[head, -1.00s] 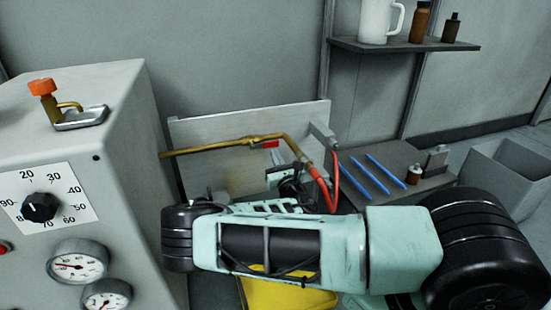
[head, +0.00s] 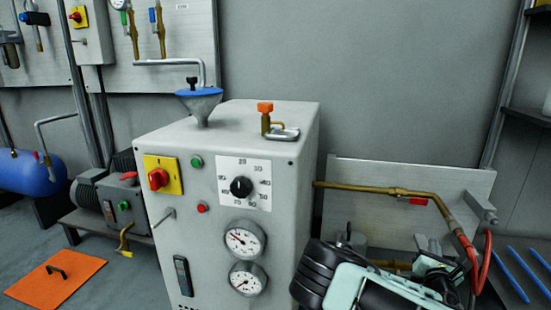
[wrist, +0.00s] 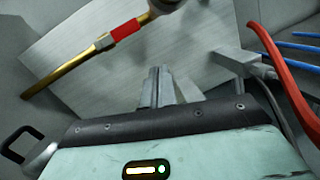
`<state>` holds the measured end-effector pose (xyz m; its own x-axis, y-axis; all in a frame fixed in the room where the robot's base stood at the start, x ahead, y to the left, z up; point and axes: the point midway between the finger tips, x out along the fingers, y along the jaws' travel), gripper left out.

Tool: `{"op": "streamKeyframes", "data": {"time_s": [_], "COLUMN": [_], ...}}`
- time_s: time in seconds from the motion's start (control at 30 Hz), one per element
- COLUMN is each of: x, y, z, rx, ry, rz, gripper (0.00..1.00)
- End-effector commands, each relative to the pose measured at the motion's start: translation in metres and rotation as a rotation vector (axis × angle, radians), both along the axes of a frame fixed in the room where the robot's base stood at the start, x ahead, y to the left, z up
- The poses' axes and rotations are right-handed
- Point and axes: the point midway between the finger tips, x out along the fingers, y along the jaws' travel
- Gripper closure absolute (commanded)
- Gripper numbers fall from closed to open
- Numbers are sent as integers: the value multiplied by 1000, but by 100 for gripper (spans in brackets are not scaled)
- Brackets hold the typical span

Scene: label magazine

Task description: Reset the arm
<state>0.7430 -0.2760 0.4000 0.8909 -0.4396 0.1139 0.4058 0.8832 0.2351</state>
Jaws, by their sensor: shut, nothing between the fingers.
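My gripper (wrist: 161,74) shows in the wrist view, with its grey fingers together and nothing between them. It points toward a pale metal panel (wrist: 100,65), apart from the brass pipe with a red band (wrist: 121,31). In the head view my arm is at the lower right, in front of the same panel (head: 345,172), and its lower part is cut off by the frame edge. The gripper's fingers cannot be made out clearly there.
The grey machine cabinet (head: 140,128) with a dial (head: 241,187) and gauges stands left of my arm. A brass pipe (head: 365,188) and red hose (head: 484,265) are close to the arm. Blue rods (head: 517,272) lie at the right. An orange plate (head: 50,285) lies on the floor.

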Motion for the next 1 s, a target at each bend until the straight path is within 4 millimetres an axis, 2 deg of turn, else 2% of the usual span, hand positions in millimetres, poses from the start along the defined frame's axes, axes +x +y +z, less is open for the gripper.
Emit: {"op": "streamKeyframes", "data": {"time_s": [0.13, 0.23, 0.33, 0.47, 0.57, 0.67, 0.8, 0.9, 1.0], "x": [-19, -35, -51, -72, -91, -113, -151, -185, -221], "y": [7, 30, 65, 126, 178, 229, 292, 325, 348], "z": [-20, -38, -48, -45, -30, -4, 46, 88, 130], "rx": [447, 741, 1016, 1344, 1560, 1740, 1916, 1986, 2011], "ry": [15, 34, 57, 107, 161, 231, 346, 429, 498], "rz": [-182, -302, -416, -563, -674, -784, -930, -1028, -1111], "gripper": [100, 100, 100, 100, 100, 100, 100, 100, 100]}}
